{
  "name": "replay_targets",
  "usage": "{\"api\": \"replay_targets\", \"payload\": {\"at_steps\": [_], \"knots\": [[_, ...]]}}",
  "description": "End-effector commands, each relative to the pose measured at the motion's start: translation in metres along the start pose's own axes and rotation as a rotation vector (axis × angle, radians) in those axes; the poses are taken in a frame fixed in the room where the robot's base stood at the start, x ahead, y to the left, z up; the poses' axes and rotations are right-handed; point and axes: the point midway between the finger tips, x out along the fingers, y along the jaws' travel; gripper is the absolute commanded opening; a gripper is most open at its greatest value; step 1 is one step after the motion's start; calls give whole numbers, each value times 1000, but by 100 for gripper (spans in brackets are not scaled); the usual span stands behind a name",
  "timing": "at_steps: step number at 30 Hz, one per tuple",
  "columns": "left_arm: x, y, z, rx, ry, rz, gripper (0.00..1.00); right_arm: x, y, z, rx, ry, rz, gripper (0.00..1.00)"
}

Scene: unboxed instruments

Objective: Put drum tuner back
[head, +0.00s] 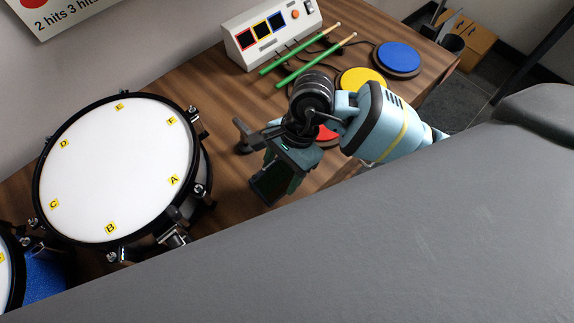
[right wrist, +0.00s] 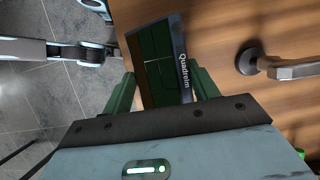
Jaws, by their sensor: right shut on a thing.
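My right gripper (head: 281,167) is over the front part of the wooden table, left of the red pad. It is shut on a dark, flat device that appears to be the drum tuner (head: 267,186). In the right wrist view the drum tuner (right wrist: 158,65) sits between the green fingers (right wrist: 165,92). It has a dark green panelled face and a side strip reading "Quadrelm". A white drum (head: 117,168) with yellow letter tags stands to the left, apart from the gripper. My left gripper is not in view.
A dark round-footed thing with a grey bar (right wrist: 255,62) stands beside the gripper; it also shows in the head view (head: 243,137). Green drumsticks (head: 297,72), a white control box (head: 270,32), and yellow (head: 361,78), blue (head: 398,58) and red (head: 327,137) pads are behind and right.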

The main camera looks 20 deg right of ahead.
Motion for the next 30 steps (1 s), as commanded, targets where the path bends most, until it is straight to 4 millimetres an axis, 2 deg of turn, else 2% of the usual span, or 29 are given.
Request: {"api": "replay_targets", "payload": {"at_steps": [4,12,22,30], "knots": [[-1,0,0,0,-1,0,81,-6,-9,-19,2,0,0,34],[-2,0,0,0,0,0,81,-7,-11,-26,-1,-1,0,34],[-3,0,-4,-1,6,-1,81,24,-11,-38,1,-3,1,34],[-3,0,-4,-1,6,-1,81,25,-12,-39,-1,-1,-1,34]]}}
